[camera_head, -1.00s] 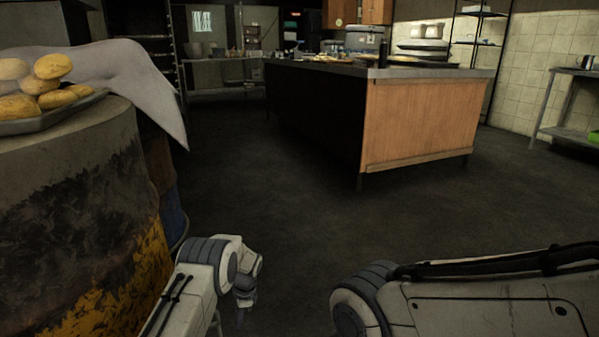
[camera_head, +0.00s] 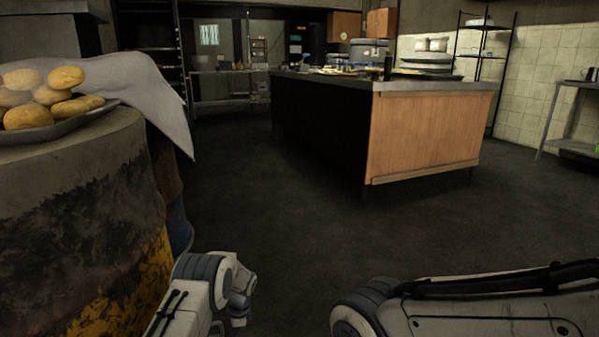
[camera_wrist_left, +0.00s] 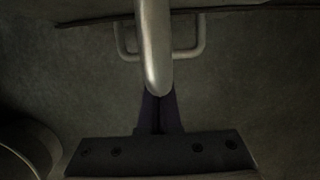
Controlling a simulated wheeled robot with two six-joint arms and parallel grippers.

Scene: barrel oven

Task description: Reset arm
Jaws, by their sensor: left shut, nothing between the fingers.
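My left arm comes in at the lower left of the head view, and its gripper itself is hidden below the picture's edge there. In the left wrist view my left gripper (camera_wrist_left: 159,112) is shut, its dark fingers together with nothing seen held between them. A grey metal bar crosses that view just in front of the fingertips; I cannot tell whether it touches them. My right arm lies across the lower right of the head view, and its gripper is out of the picture.
A rusty, yellow-painted barrel (camera_head: 75,210) stands close on the left, beside my left arm. On it is a tray (camera_head: 66,127) of bread rolls (camera_head: 40,96) and a grey cloth (camera_head: 160,98). A wooden-sided counter (camera_head: 425,137) stands ahead. Open dark floor (camera_head: 290,230) lies between.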

